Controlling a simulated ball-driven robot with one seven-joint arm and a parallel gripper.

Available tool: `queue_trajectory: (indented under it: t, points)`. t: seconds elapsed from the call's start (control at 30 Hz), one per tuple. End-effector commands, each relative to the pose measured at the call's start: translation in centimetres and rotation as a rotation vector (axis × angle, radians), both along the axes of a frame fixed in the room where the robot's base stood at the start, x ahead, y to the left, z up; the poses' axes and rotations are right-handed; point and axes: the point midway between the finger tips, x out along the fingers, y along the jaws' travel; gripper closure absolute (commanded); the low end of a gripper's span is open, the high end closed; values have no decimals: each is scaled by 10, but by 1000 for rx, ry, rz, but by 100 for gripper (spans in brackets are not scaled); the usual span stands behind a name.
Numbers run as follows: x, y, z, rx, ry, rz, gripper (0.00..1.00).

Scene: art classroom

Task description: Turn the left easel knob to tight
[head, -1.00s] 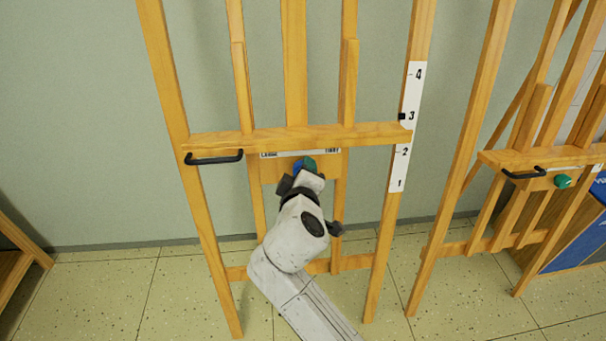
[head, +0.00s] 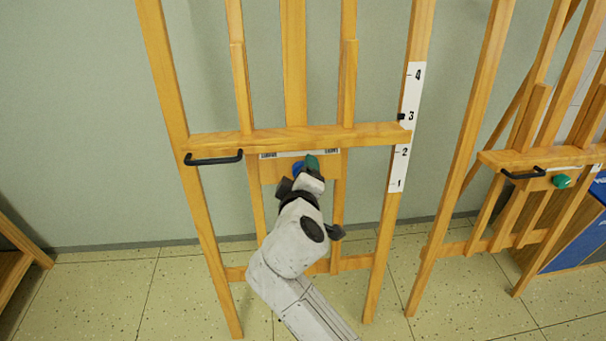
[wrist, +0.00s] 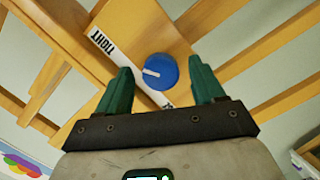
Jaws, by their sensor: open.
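The left easel's knob (wrist: 160,71) is round and blue with a white pointer line, which points left in the wrist view.
A black handle (head: 213,159) sticks out from the crossbar's left. A numbered scale (head: 408,120) runs up the right leg. A second easel (head: 490,160) with a green knob (head: 562,181) stands at the right. A wall is behind; open floor shows at the left.

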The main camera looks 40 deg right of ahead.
Motion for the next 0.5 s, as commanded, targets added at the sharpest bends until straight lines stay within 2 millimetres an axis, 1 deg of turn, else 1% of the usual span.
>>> queue_trajectory:
  t: [0.3,0.5]
  points:
    - [-41,42,15,1,1,3,32]
    - [-60,60,22,0,1,2,32]
